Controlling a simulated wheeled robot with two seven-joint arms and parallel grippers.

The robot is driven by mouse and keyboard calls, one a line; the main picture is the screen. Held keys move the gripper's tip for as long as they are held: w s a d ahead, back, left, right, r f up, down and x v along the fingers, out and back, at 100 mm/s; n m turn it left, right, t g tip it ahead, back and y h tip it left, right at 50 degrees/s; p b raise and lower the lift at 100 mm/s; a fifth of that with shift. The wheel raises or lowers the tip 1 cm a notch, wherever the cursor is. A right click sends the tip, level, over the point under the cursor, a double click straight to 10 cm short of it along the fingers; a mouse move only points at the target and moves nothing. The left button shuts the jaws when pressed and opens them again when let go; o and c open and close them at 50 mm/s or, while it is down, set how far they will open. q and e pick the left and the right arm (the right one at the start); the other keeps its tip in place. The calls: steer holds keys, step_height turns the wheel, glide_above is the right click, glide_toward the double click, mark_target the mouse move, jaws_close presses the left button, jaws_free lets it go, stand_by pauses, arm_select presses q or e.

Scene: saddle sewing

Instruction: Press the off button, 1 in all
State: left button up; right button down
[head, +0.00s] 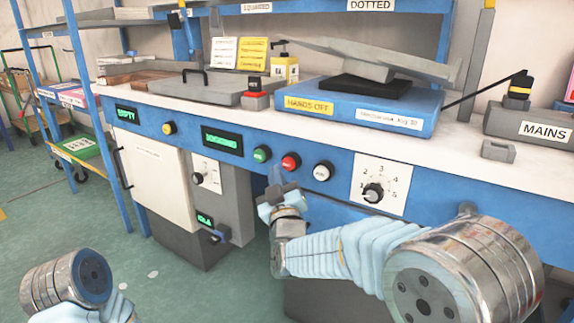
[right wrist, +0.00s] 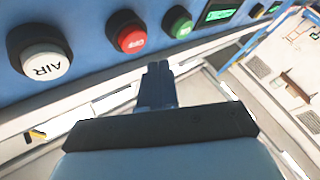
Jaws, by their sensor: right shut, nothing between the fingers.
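The off button is red with white lettering. It shows in the head view (head: 290,162) on the blue front panel of the bench, between a green and a white button. It also shows in the right wrist view (right wrist: 132,39). My right gripper (head: 276,177) is shut and empty, just below and in front of the row of buttons. In the right wrist view its fingertips (right wrist: 157,72) are below and slightly right of the red button, apart from it. Only part of my left arm shows at the lower left; its gripper is out of view.
A green button (head: 262,153) and a white AIR button (head: 323,171) flank the red one closely. A numbered dial (head: 373,193) is further right. A cabinet (head: 165,180) stands below the panel on the left. The bench top carries a blue machine base (head: 350,108).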

mark_target(283, 161)
steer(key=shift+w+d, duration=0.45)
steer(key=shift+w, duration=0.2)
steer(key=shift+w+d+f, duration=0.1)
stand_by(1.6)
steer(key=shift+w+d+b, duration=0.15)
steer(key=shift+w+b, duration=0.1)
steer(key=shift+b, duration=0.15)
steer(key=shift+w+d, duration=0.35)
steer(key=shift+w, duration=0.1)
stand_by(0.6)
stand_by(0.4)
steer(key=shift+s+a+b, duration=0.5)
steer(key=shift+s+a, duration=0.1)
steer(key=shift+s, duration=0.2)
steer(key=shift+s+a, duration=0.1)
